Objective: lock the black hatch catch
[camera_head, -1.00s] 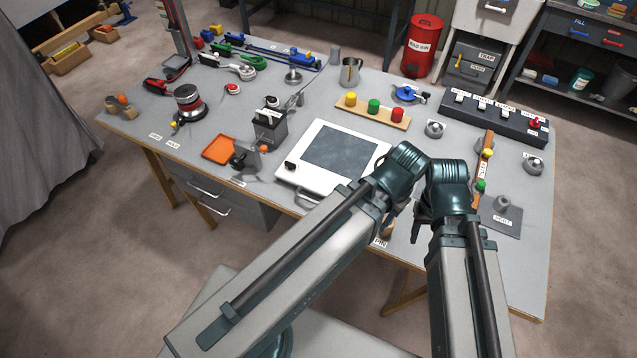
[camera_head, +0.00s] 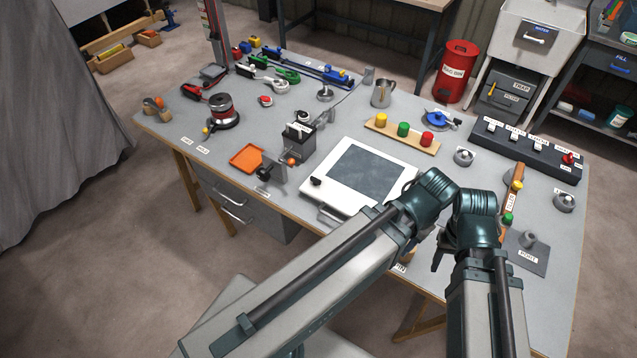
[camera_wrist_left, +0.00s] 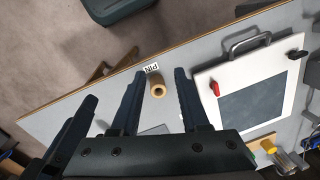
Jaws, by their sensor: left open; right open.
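The hatch is a white square panel (camera_head: 397,168) with a dark window, lying on the bench. Its black catch (camera_head: 316,181) is a small dark knob at the panel's left front corner. In the left wrist view the black catch (camera_wrist_left: 297,54) is at the right edge, beside a metal handle (camera_wrist_left: 247,44); a red catch (camera_wrist_left: 214,88) is on the near corner. My left gripper (camera_wrist_left: 157,100) is open and empty, off the hatch's side, over a tan ring-shaped piece. My right gripper (camera_head: 437,258) is open near the bench's front edge, partly hidden by its wrist.
A grey block holder (camera_head: 299,140) and an orange tray (camera_head: 246,157) stand left of the hatch. A board with coloured knobs (camera_head: 401,134) lies behind it. A PORT plate (camera_head: 528,252) is at the right. The bench's front edge is close to both arms.

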